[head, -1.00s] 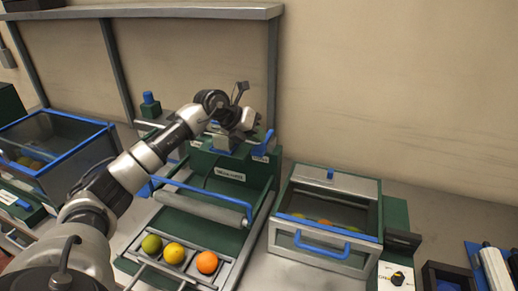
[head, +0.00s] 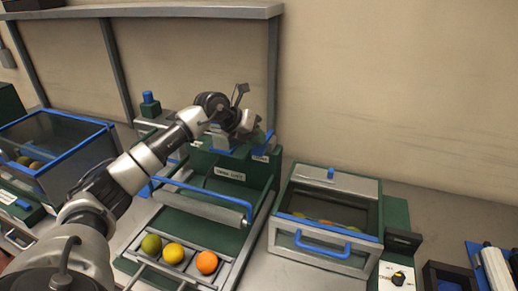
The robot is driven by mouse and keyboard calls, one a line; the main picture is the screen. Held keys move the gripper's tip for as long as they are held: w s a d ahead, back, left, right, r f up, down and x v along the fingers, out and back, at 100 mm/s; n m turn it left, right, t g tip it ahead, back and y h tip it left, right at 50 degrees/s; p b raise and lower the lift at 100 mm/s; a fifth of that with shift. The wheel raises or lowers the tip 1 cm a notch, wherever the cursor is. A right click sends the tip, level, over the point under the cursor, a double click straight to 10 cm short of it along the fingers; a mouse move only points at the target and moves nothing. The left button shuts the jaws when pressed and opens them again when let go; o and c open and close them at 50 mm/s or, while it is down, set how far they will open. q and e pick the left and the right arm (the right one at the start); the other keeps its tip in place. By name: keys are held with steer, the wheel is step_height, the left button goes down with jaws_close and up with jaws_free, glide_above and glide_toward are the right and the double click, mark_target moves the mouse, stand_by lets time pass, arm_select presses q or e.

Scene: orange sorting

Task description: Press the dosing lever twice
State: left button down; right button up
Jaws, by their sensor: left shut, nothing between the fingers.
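The blue dosing lever (head: 264,151) is on the right end of the green machine's top, above a small white label. My left arm reaches in from the left, and my left gripper (head: 256,137) is shut and empty. It is over the lever and hides part of it; I cannot tell for certain whether it touches. The lever shows less of itself and looks lower than before. My right gripper is not in view.
Below the machine, a tray (head: 236,272) holds a green, a yellow and an orange fruit. A blue-handled roller or bar (head: 205,207) lies above it. A lidded bin (head: 292,240) stands to the right, and a blue-rimmed bin (head: 62,172) to the left.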

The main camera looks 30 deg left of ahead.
arm_select(q)
steer(key=shift+f+b, duration=0.9)
steer(key=shift+f, duration=0.55)
stand_by(1.1)
steer(key=shift+r, duration=0.1)
stand_by(0.5)
steer(key=shift+r+p, duration=1.45)
steer(key=shift+r, duration=0.35)
step_height(320, 180, up, 5)
steer(key=p, duration=0.4)
stand_by(1.6)
